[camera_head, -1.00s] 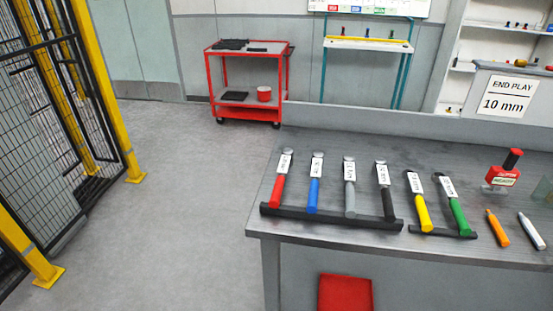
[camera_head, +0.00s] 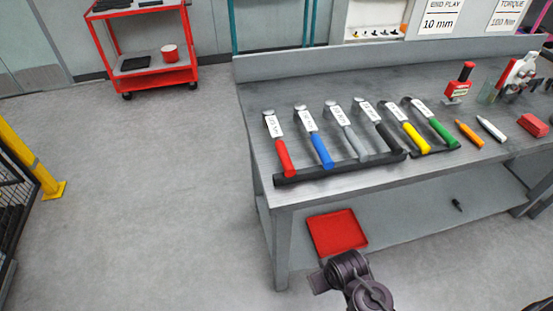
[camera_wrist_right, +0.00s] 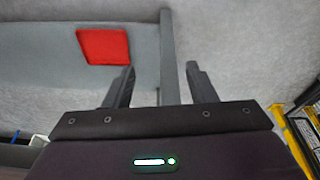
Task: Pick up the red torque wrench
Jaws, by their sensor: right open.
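The red torque wrench (camera_head: 284,156) lies at the left end of a row of wrenches on the bench. Its red handle end rests at a long black rack (camera_head: 340,171) near the front edge, and its white-labelled head points away from me. My right gripper (camera_wrist_right: 160,70) is open and empty in the right wrist view, with bare floor and a bench leg beyond its fingers. The red wrench does not show in that view. A dark arm link of mine shows at the bottom of the head view, but no gripper jaws show there.
Beside the red wrench lie blue (camera_head: 321,150), grey (camera_head: 355,146) and other coloured wrenches. A red tray (camera_head: 337,232) sits low under the bench (camera_head: 300,187) and also shows in the right wrist view (camera_wrist_right: 104,46). A red cart (camera_head: 160,76) stands behind. Floor left of the bench is clear.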

